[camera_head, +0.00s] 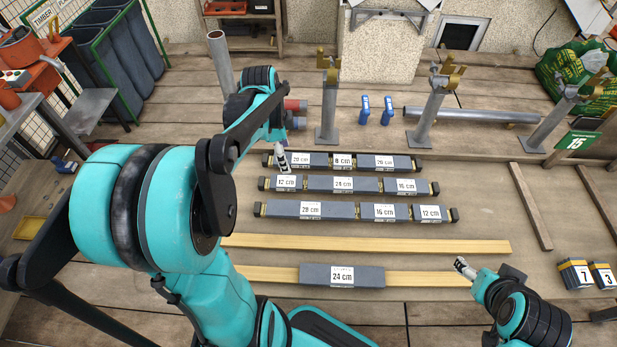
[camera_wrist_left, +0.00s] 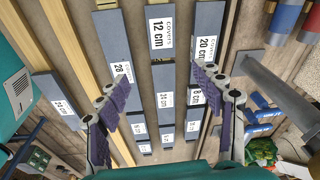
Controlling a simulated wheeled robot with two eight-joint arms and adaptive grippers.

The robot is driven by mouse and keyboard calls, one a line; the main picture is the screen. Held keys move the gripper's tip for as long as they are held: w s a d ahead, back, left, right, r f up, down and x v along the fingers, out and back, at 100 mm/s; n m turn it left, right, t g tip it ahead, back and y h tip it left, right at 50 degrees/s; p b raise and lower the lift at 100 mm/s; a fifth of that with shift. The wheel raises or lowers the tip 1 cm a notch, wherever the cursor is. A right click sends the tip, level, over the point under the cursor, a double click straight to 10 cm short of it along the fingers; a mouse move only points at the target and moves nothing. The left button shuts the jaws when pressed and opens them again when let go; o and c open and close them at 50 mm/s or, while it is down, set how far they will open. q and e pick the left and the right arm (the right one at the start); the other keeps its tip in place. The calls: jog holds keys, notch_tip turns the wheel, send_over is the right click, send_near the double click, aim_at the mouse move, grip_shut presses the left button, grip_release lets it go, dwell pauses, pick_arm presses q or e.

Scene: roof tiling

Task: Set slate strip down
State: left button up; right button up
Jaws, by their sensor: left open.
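A dark slate strip labelled 24 cm (camera_head: 315,274) lies flat on the lower wooden batten (camera_head: 440,279). It also shows at the left of the left wrist view (camera_wrist_left: 52,90). My left gripper (camera_head: 282,158) is above the left end of the back rows of slate strips, apart from the 24 cm strip. In the left wrist view its fingers (camera_wrist_left: 163,95) are spread with nothing held, and the 12 cm strip (camera_wrist_left: 162,42) shows between and beyond them. My right gripper (camera_head: 463,266) is over the right part of the lower batten; whether its fingers are apart is unclear.
Three rows of labelled strips lie behind the battens: back (camera_head: 365,161), middle (camera_head: 315,183) and front (camera_head: 338,210). A second batten (camera_head: 390,245) is bare. Metal posts (camera_head: 329,110) stand behind. Labelled blocks (camera_head: 577,273) sit at the right.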

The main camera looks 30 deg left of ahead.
pick_arm(q)
jog(key=s+d+r+n+t, duration=0.1)
jog(key=s+d+n+t, duration=0.1)
jog(key=d, duration=0.4)
jog(key=s+d+r+n+t, duration=0.1)
jog(key=s+d+n+t, duration=0.1)
jog(key=d+n, duration=0.3)
jog(key=s+d+r+n+t+y, duration=0.1)
jog(key=s+d+n, duration=0.2)
jog(key=d, duration=0.4)
jog(key=shift+s+r+n+t, duration=0.3)
jog(key=shift+s+t, duration=0.1)
jog(key=shift+s, duration=0.15)
